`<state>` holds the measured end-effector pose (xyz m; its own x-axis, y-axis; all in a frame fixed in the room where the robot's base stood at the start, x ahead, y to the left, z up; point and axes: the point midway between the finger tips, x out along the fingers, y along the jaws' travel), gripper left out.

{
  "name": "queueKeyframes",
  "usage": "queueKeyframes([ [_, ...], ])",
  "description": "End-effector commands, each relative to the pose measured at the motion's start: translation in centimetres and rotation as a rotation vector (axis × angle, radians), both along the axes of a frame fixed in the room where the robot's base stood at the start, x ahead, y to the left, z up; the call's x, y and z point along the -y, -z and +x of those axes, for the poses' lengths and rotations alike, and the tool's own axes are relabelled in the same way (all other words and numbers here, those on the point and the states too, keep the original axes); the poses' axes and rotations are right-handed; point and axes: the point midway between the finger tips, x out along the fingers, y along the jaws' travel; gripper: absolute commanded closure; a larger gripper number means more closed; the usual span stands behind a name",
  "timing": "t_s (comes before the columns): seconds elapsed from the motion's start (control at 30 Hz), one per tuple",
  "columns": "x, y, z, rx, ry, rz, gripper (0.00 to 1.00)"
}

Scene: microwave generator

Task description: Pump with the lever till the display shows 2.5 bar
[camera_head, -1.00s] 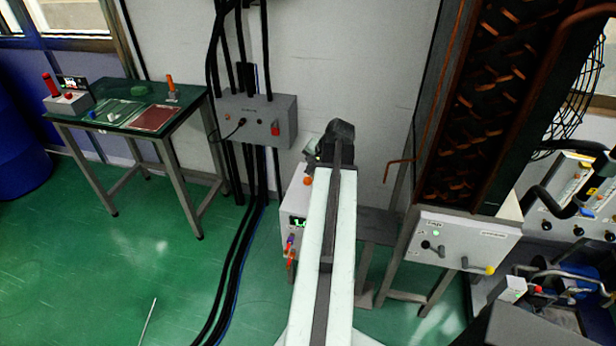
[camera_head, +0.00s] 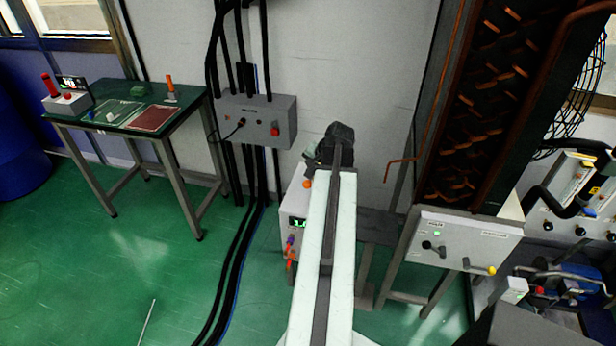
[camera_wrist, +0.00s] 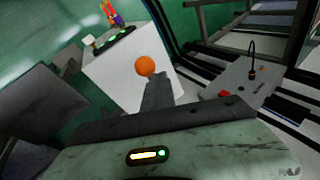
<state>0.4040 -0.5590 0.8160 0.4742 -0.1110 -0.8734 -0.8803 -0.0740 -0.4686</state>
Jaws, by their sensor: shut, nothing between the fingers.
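The white pump box (camera_head: 292,207) stands on the floor behind my arm, partly hidden by it. Its green-digit display (camera_head: 298,223) is partly covered; a leading 1 seems visible, the rest is unclear. The orange ball (camera_head: 307,183) of the lever shows near the box's top. In the wrist view the ball (camera_wrist: 146,65) is just beyond the tip of my gripper (camera_wrist: 157,82), in front of the white box (camera_wrist: 110,75). My gripper is shut and empty, close to the ball; I cannot tell whether they touch. In the head view the wrist hides the fingers.
A grey wall box (camera_head: 255,118) with cables hangs behind. A green-topped table (camera_head: 118,95) stands at the left. A white control panel (camera_head: 465,243) with small levers is at the right. Black cables (camera_head: 235,270) run across the floor left of the pump box.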

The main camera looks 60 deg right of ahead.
Motion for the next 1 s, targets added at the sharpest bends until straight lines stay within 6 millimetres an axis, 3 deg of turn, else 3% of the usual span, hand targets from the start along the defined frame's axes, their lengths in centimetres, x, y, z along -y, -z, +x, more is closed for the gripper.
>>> queueKeyframes([
  [1.0, -0.5, 1.2, -0.1, 0.0, -0.001, 0.0, 1.0],
])
